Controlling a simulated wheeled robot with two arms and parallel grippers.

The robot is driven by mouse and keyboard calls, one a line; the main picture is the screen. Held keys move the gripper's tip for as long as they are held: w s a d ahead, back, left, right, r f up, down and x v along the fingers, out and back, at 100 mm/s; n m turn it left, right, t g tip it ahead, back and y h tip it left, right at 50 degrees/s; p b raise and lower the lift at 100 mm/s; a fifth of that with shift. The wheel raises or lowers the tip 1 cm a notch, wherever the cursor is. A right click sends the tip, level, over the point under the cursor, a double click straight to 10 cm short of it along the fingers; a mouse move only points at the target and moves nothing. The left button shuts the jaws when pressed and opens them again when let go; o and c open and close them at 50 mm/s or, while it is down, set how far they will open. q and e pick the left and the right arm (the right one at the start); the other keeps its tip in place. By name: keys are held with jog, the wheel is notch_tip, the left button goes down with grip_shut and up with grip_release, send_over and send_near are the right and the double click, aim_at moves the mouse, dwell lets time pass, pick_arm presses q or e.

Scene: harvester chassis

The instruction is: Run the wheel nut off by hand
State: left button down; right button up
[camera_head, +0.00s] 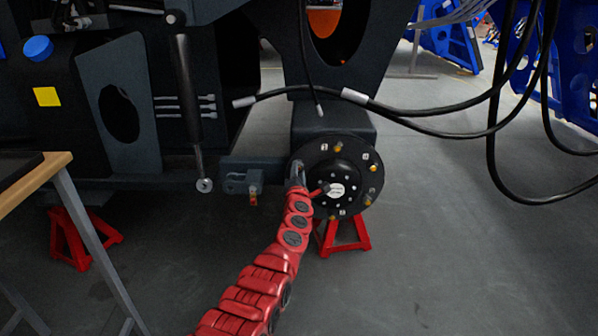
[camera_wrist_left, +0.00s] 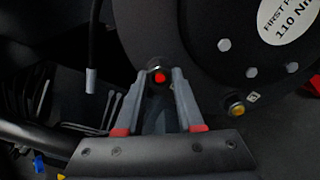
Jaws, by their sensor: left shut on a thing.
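The round black wheel hub (camera_head: 352,160) faces me at the front of the chassis, with several nuts with yellow ends and small white labels around its rim. It also shows in the left wrist view (camera_wrist_left: 195,40), with a white torque label. My left gripper (camera_head: 300,168) is at the left edge of the hub. In the left wrist view my left gripper (camera_wrist_left: 160,78) is shut on the wheel nut (camera_wrist_left: 159,76), which shows a red end between the fingertips. Another nut (camera_wrist_left: 236,109) with a yellow end sits to its right. My right gripper is not in view.
Black hoses (camera_head: 420,112) hang across to the right of the hub. A red stand (camera_head: 342,236) is under the hub and another (camera_head: 82,238) is at the left. A wooden-edged table (camera_head: 40,178) stands at the left. The floor at the right is clear.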

pick_arm(q)
jog(key=n, duration=0.2)
jog(key=shift+f+n, duration=0.2)
jog(key=shift+n, duration=0.2)
jog(key=shift+c, duration=2.3)
grip_release()
jog(key=shift+s+r, duration=0.1)
jog(key=shift+r, duration=0.05)
jog(key=shift+c, duration=1.1)
jog(key=s+p, duration=0.2)
jog(key=p, duration=0.2)
jog(key=shift+r, duration=0.1)
